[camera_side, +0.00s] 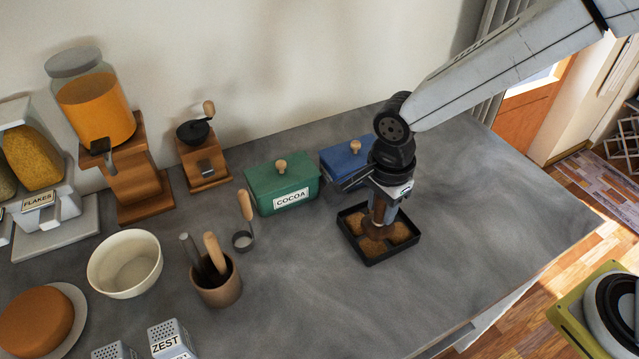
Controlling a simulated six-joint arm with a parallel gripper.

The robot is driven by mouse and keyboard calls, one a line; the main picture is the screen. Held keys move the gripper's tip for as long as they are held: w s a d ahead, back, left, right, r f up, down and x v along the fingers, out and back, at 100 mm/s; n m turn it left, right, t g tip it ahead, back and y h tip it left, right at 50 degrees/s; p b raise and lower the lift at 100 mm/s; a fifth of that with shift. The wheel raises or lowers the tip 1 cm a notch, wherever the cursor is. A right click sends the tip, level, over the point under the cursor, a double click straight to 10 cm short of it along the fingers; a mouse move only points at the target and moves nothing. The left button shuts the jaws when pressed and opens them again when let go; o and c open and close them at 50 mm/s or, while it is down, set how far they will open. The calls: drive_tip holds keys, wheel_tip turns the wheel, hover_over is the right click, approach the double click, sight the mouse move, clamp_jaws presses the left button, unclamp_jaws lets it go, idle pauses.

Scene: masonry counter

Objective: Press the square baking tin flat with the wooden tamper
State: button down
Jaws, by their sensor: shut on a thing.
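The square baking tin (372,260) is dark and sits on the grey counter right of the middle. Brown crumbly filling (399,231) shows inside it, with an uneven surface around the tamper. My gripper (385,203) points down above the tin and is shut on the wooden tamper (376,228). The tamper is roughly upright, and its lower end is in the tin at the filling. Whether it presses on the filling or just touches it, I cannot tell. The gripper hides the tamper's upper part.
A green cocoa box (270,195) and a blue lidded box (342,158) stand behind the tin. A scoop with a wooden handle (246,207), a utensil pot (217,290) and a white bowl (125,264) are to the left. The counter right of the tin is clear.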

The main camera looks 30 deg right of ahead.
sight(367, 204)
drive_tip(key=w+r, duration=0.1)
drive_tip(key=w, duration=0.1)
drive_tip(key=w+r, duration=0.1)
drive_tip(key=w, duration=0.1)
drive_tip(key=shift+r, duration=0.3)
drive_tip(key=shift+f, duration=0.2)
drive_tip(key=shift+f, duration=2.9)
drive_tip(key=shift+f, duration=0.5)
idle(0.9)
drive_tip(key=shift+r, duration=0.1)
drive_tip(key=shift+r, duration=2.2)
